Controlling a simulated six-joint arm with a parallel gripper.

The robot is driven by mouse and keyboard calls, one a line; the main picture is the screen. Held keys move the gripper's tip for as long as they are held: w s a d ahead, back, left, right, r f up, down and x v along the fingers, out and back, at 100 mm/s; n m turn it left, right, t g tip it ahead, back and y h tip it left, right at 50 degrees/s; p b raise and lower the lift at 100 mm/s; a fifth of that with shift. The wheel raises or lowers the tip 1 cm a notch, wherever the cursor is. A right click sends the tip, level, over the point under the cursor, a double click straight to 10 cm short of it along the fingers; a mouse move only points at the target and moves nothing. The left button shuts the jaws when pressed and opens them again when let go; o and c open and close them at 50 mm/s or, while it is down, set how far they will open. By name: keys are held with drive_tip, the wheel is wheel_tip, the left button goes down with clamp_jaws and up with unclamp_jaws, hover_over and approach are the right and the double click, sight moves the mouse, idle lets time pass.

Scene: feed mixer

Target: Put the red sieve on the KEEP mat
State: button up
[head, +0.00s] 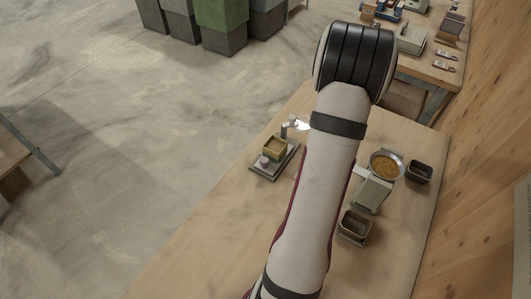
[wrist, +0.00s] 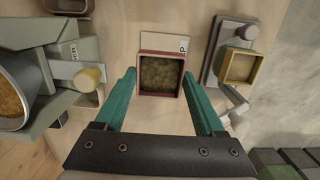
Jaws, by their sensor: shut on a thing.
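The red sieve (wrist: 160,94) is a small square box with brown grain-like stuff inside, in the middle of the wrist view. My gripper (wrist: 160,76) has its two teal fingers along the sieve's left and right sides and is shut on it. A pale mat (wrist: 164,42) shows just beyond the sieve, with a letter P readable near its right end; the rest of its lettering is hidden. I cannot tell whether the sieve touches the surface below. In the head view my own arm hides the sieve, the mat and my gripper.
A yellow square box (wrist: 240,66) and a purple knob (wrist: 247,32) are on a grey base to the right. A pale green machine (head: 372,194) with a bowl of orange grain (head: 387,167) stands opposite. The table's near part (head: 205,250) is clear.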

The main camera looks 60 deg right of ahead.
wheel_tip(320, 180, down, 9)
drive_tip(key=shift+r, duration=0.1)
